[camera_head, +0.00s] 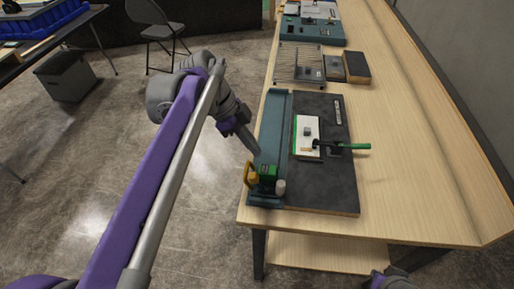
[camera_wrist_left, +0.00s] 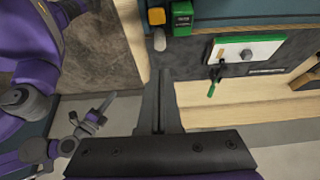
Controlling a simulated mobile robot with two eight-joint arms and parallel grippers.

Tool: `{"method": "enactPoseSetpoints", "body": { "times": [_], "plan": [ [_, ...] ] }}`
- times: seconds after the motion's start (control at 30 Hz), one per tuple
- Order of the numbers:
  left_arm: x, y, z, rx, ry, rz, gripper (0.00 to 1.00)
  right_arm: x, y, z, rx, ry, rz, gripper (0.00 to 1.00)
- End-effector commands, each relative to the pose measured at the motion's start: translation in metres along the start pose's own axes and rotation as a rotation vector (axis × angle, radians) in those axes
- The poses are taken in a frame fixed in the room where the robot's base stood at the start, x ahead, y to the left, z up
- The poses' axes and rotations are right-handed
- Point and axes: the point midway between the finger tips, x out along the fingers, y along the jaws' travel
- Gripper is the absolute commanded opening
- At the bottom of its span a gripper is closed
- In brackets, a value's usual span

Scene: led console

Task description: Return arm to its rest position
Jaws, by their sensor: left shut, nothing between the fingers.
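My left arm reaches in from the lower left. Its left gripper (camera_head: 255,150) is shut and empty, with its tips close to the left edge of the teal strip (camera_head: 272,125) on the console. I cannot tell if they touch it. In the left wrist view the shut fingers (camera_wrist_left: 160,75) point toward the console's edge, with a yellow button (camera_wrist_left: 156,16) and a green block (camera_wrist_left: 181,18) beyond. My right gripper (camera_wrist_left: 92,122) shows small at the left wrist view's lower left; its finger state is unclear.
The console's dark board (camera_head: 335,185) lies on the wooden table (camera_head: 400,190). It carries a white plate (camera_head: 305,135) and a green-handled lever (camera_head: 350,146). A wire rack (camera_head: 298,64) stands behind. The table's right side is clear. A chair (camera_head: 155,25) stands back left.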

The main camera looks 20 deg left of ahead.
Motion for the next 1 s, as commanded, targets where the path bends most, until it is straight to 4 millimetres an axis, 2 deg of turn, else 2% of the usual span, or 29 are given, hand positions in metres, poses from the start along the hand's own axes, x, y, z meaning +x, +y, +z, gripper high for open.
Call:
{"method": "enactPoseSetpoints", "body": {
  "times": [0.37, 0.47, 0.57, 0.77, 1.0],
  "plan": [
    [0.001, 0.0, 0.0, -0.003, -0.001, -0.001, 0.0, 0.0, 0.0, 0.0, 0.0, 0.0, 0.0, 0.0],
    [0.007, 0.006, 0.002, -0.047, -0.02, -0.013, 0.0, 0.0, 0.0, 0.0, 0.0, 0.0, 0.0, 0.0],
    [0.023, 0.021, 0.007, -0.167, -0.065, -0.05, 0.0, 0.0, 0.0, 0.0, 0.0, 0.0, 0.0, 0.0],
    [0.072, 0.065, 0.034, -0.559, -0.15, -0.24, 0.0, 0.0, 0.0, 0.0, 0.0, 0.0, 0.0, 0.0],
    [0.12, 0.106, 0.07, -0.955, -0.085, -0.499, 0.0, 0.0, 0.0, 0.0, 0.0, 0.0, 0.0, 0.0]
  ]
}}
